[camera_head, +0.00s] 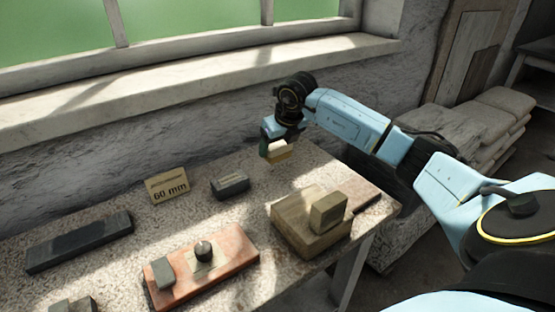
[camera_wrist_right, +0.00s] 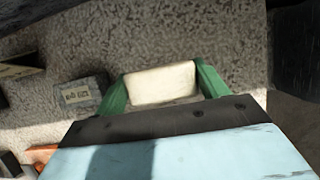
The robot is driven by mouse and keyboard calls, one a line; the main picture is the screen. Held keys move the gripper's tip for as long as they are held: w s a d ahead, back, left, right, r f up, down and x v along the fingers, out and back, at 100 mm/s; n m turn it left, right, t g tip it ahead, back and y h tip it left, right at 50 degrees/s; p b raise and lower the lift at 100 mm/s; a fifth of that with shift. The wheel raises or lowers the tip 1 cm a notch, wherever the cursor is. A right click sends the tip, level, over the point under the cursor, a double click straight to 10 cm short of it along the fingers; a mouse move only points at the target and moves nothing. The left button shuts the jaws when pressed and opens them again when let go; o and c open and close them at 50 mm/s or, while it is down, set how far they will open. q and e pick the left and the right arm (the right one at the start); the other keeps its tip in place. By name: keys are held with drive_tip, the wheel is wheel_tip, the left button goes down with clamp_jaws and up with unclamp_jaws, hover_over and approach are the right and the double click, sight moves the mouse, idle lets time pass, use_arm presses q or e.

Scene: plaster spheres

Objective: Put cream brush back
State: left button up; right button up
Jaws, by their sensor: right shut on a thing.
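The cream brush (camera_head: 278,152) is a small pale block with a tan lower part, near the back right of the stone table. My right gripper (camera_head: 271,146) is shut on it. In the right wrist view the brush (camera_wrist_right: 160,84) sits between the two green fingers, one at each end. It appears held close over the speckled table top; I cannot tell whether it touches. My left gripper is not in view.
A "60 mm" card (camera_head: 168,187) and a dark grey block (camera_head: 230,187) stand left of the gripper. In front are a wooden block (camera_head: 300,238) bearing a smaller one (camera_head: 328,212), a reddish board (camera_head: 232,252) and a long dark slab (camera_head: 80,241). The wall rises behind.

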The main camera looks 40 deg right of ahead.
sight(277, 156)
wheel_tip(277, 156, down, 4)
drive_tip(key=shift+f+b, duration=0.1)
drive_tip(key=shift+b, duration=0.3)
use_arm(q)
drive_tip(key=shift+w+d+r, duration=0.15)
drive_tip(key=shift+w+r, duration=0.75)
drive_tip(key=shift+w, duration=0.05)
use_arm(e)
drive_tip(key=o, duration=0.5)
drive_tip(key=shift+c, duration=0.2)
drive_tip(key=o, duration=0.4)
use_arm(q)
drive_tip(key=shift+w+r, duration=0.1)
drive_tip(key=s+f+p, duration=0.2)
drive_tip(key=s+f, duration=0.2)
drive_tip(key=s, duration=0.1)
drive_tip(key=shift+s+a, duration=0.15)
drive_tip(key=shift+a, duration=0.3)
use_arm(e)
drive_tip(key=v, duration=1.2)
drive_tip(key=shift+a, duration=0.1)
